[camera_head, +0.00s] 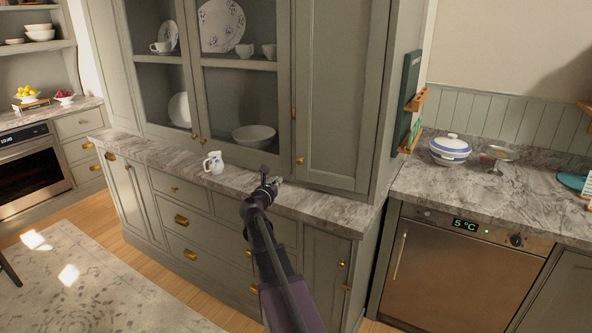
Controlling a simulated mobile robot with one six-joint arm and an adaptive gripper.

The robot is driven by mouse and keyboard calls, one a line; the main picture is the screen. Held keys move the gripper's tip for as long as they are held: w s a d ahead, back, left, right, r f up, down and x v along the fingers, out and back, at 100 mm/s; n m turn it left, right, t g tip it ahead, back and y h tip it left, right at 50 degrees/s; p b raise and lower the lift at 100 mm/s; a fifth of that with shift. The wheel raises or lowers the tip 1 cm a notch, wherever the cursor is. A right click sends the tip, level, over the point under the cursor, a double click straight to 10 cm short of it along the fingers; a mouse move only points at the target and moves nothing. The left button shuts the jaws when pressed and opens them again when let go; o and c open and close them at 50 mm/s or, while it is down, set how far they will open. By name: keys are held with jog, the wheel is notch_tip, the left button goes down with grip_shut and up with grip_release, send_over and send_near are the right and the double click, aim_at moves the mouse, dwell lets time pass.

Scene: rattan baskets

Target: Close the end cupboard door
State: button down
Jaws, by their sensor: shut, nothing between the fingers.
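The grey-green cabinet has a tall solid upper door (338,90) at its right end, with a brass knob (300,161) near its lower left edge. This door looks shut or nearly so; I cannot tell if a small gap is left. A narrow lower door (322,262) sits at the right end of the base, with brass fittings (342,265) near its right edge. It is partly hidden by my arm, and I cannot tell if it is fully shut. My gripper (275,181) is shut and empty, over the marble counter, left of and below the upper door's knob.
A small white jug (213,163) stands on the marble counter (135,148), left of my gripper. Glass-fronted doors (238,100) show dishes inside. A blue-striped lidded bowl (450,149) stands on the right counter, above an appliance reading 5 °C (447,275).

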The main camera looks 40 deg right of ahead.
aim_at(297, 162)
jog(key=shift+s+d+f+m+g, duration=0.2)
jog(key=shift+d+m+g, duration=0.1)
jog(key=shift+m, duration=0.1)
jog(key=shift+w+d, duration=0.1)
jog(key=x, duration=1.3)
jog(key=shift+w+d+r, duration=0.1)
jog(key=shift+w+d, duration=0.05)
jog(key=shift+d, duration=0.2)
jog(key=x, duration=0.4)
jog(key=shift+w+r, duration=0.15)
jog(key=shift+w, duration=0.1)
